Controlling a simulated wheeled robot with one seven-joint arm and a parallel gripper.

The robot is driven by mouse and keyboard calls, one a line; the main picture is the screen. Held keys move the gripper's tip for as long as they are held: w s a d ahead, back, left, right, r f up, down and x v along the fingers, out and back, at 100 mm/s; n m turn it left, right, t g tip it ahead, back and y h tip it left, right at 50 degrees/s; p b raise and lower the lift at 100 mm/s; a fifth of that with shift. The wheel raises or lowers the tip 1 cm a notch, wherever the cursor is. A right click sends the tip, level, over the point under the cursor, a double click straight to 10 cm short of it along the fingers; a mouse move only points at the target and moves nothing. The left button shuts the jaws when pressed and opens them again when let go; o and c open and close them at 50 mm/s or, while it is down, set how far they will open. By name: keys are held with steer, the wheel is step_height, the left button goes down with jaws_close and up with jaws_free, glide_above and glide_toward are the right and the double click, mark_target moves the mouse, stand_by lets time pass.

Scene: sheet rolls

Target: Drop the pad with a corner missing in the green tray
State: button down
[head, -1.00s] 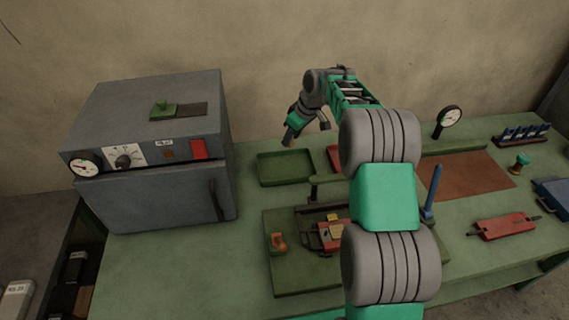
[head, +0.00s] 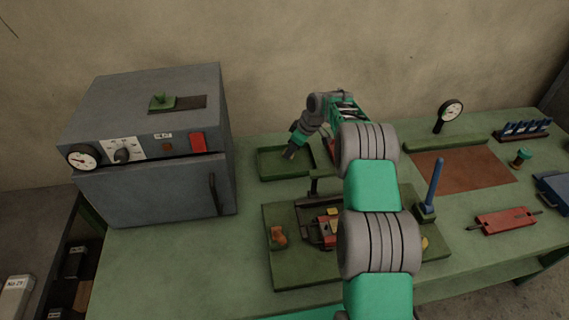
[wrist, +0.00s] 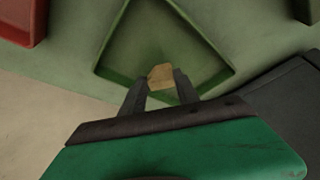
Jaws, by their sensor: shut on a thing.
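My gripper (wrist: 160,88) is shut on a small tan pad (wrist: 160,74), seen between the fingertips in the wrist view. The pad's outline looks cut off at one upper corner. The green tray (wrist: 112,45) lies below the pad in the wrist view. In the head view the green tray (head: 266,175) stands at the back of the bench, and my gripper (head: 290,156) is over its right part. The pad is too small to make out in the head view. I cannot tell how high above the tray floor it is.
A red tray (wrist: 28,20) is beside the green one, mostly hidden behind my arm in the head view. A grey oven (head: 150,150) stands to the left. A fixture on a green board (head: 290,270) is in front. The bench between oven and board is clear.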

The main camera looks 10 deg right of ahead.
steer(key=c, duration=0.8)
jaws_free()
steer(key=shift+r, duration=0.15)
steer(key=b+v, duration=0.1)
steer(key=v, duration=0.6)
steer(key=shift+d+r+b, duration=0.2)
steer(key=shift+r+b, duration=0.05)
steer(key=shift+b, duration=0.05)
